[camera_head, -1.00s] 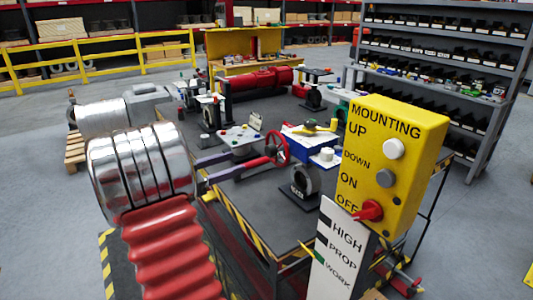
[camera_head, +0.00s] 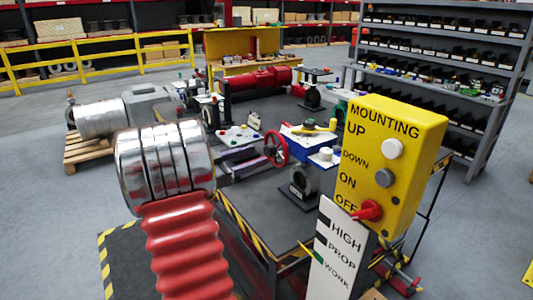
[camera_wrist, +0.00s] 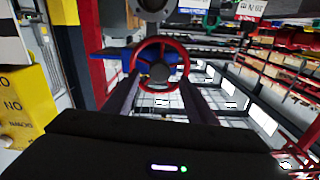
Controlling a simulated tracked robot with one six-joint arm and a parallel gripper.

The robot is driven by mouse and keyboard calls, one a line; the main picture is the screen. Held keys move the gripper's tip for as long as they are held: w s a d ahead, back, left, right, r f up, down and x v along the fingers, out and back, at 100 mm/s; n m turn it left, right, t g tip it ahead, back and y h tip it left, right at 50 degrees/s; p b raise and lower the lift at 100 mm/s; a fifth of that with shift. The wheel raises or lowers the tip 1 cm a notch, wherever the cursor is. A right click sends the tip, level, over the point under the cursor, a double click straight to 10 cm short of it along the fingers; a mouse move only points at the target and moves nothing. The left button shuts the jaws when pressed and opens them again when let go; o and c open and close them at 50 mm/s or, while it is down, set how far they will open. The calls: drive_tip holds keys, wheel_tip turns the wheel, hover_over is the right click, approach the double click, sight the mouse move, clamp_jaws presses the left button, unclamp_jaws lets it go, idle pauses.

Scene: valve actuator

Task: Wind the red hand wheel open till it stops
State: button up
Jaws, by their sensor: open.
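The red hand wheel (camera_head: 284,141) stands upright on the left side of the blue-topped valve actuator (camera_head: 305,141) on the dark bench. In the wrist view the wheel (camera_wrist: 160,71) is face-on, with a red rim, spokes and a grey hub. My gripper (camera_head: 258,160) is just left of the wheel in the head view. In the wrist view my gripper (camera_wrist: 162,84) is open, its two dark fingers pointing at the wheel with the lower rim between them. Whether the fingertips touch the rim cannot be told. The silver and red arm section in the head view is mine.
A yellow control box (camera_head: 392,165) stands at the right front, above a white sign (camera_head: 338,255). Other valves and a red cylinder (camera_head: 262,79) occupy the bench. Bins fill a grey shelf (camera_head: 440,55) behind.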

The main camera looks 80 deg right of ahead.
sight(267, 152)
drive_tip(key=x, duration=0.6)
drive_tip(key=shift+c, duration=0.5)
drive_tip(key=c, duration=0.9)
drive_tip(key=shift+a, duration=0.1)
drive_tip(key=shift+c, duration=0.2)
